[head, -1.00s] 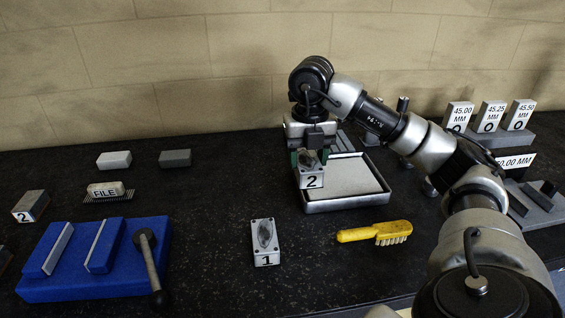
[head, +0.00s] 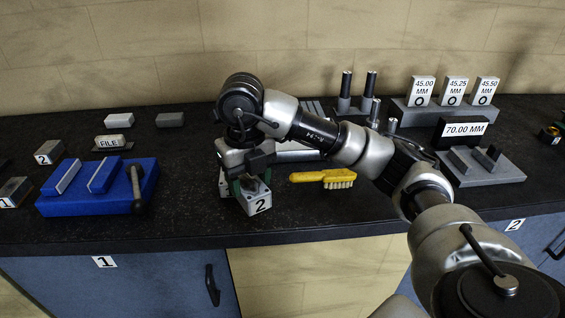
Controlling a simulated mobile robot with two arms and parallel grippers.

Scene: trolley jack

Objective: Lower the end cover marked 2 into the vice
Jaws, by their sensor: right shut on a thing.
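My right gripper (head: 251,184) is shut on the end cover marked 2 (head: 259,204), a grey metal block with the label on its front face. It is held near the bench's front edge; I cannot tell how high. The blue vice (head: 97,204) is to the left, with two grey jaw plates, an empty gap between them and a dark handle (head: 137,189) on its right side. The gripper is well right of the vice. My left gripper is not in view.
The file block (head: 112,142), a block marked 2 (head: 48,152) and a block marked 1 (head: 14,192) lie around the vice. A yellow brush (head: 322,178) lies right of the gripper. My arm mostly hides the tray (head: 296,156). The bench between vice and gripper looks clear.

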